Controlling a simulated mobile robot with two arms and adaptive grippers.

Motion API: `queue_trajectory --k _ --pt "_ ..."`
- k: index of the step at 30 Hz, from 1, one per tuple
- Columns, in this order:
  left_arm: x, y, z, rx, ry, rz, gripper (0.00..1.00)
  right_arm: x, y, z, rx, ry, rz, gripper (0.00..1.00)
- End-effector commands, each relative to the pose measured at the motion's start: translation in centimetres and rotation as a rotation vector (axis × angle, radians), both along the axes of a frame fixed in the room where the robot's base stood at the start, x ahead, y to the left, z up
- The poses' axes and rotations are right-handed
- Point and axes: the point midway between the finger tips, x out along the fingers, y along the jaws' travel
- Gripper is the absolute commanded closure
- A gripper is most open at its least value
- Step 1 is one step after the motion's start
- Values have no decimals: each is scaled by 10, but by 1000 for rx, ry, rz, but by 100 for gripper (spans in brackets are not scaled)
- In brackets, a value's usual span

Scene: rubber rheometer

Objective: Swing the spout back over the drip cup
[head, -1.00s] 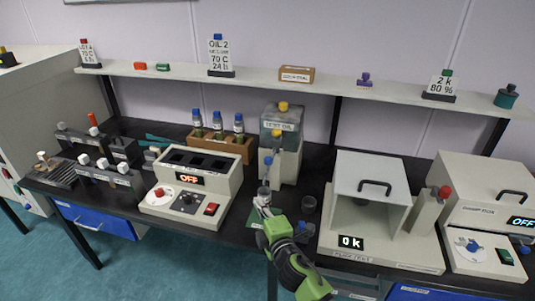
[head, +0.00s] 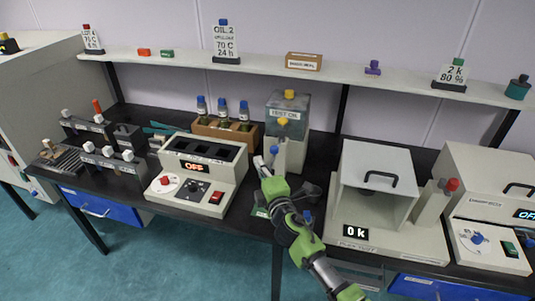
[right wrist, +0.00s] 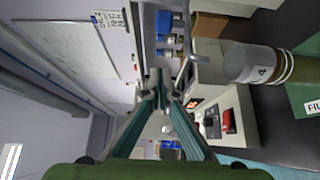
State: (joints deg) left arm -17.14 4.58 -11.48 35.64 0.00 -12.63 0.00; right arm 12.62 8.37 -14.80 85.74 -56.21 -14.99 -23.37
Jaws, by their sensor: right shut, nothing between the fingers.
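The test oil dispenser (head: 290,108) stands at the back middle of the bench, with a yellow knob (head: 283,122) and a blue knob (head: 274,150) on its front. My right gripper (head: 259,162) is shut and empty, raised just in front of the dispenser's lower front. Its fingers (right wrist: 158,80) meet in the right wrist view. A grey bent bar (right wrist: 186,58), perhaps the spout, is close by; contact is unclear. My left gripper is not in view.
A heater block reading OFF (head: 203,165) stands left of my gripper, with a rack of blue-capped bottles (head: 222,130) behind. A white chamber (head: 375,185) stands to the right. A shelf (head: 330,71) runs above the bench.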

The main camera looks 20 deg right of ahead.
Motion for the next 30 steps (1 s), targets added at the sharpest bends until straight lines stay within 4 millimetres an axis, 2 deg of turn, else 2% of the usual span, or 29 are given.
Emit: queue_trajectory --k 6,9,12,16,30 --pt "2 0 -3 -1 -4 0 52 40 1 0 2 -1 -1 100" --pt "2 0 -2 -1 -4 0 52 52 -2 0 0 2 -1 100" --pt "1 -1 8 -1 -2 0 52 43 -20 2 0 3 -2 100" --pt "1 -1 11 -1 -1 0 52 39 -32 1 0 1 -1 100" --pt "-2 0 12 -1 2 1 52 36 -38 0 0 0 0 100"
